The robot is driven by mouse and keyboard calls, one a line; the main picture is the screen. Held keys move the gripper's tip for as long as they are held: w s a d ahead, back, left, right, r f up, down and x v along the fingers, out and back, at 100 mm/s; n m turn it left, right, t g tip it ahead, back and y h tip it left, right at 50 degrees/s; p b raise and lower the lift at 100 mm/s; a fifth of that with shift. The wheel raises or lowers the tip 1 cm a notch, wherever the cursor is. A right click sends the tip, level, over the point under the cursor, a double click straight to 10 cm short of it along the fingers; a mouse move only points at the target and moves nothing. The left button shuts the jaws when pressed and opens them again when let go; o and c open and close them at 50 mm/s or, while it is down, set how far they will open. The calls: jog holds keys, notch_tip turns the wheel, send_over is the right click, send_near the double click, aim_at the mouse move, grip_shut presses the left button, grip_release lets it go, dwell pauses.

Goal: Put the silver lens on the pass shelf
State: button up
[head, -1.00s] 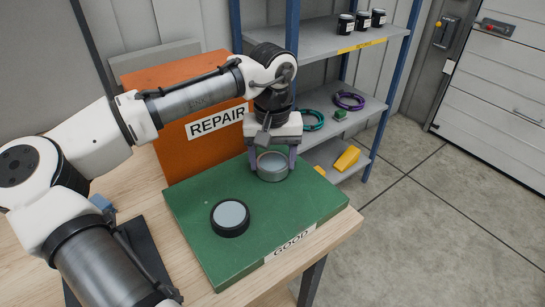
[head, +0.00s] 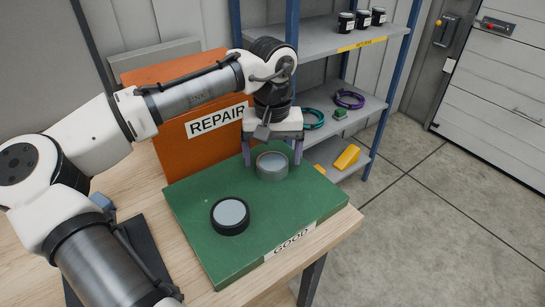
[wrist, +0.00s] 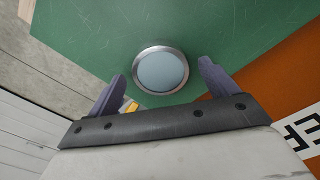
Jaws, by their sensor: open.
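The silver lens (head: 272,167) stands upright on the green mat (head: 215,258) marked GOOD, near its back edge. In the wrist view the silver lens (wrist: 160,70) shows as a round silver rim with a pale glass face. My gripper (head: 272,160) is open above and just behind the lens, its two fingers apart. In the wrist view the lens is beyond the fingertips (wrist: 160,82), roughly midway between them, with nothing held. The pass shelf is likely the upper board (head: 330,42) with the yellow label, whose writing is too small to read.
A black-rimmed lens (head: 230,215) sits on the mat to the front left. An orange REPAIR box (head: 175,130) stands behind the mat. The shelf unit holds several dark jars (head: 363,20), teal and purple rings (head: 349,99) and a yellow wedge (head: 346,157). Floor at right is clear.

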aim_at(272, 163)
notch_tip(272, 163, up, 11)
jog(key=b, duration=0.1)
jog(key=shift+s, duration=0.1)
dwell(0.4)
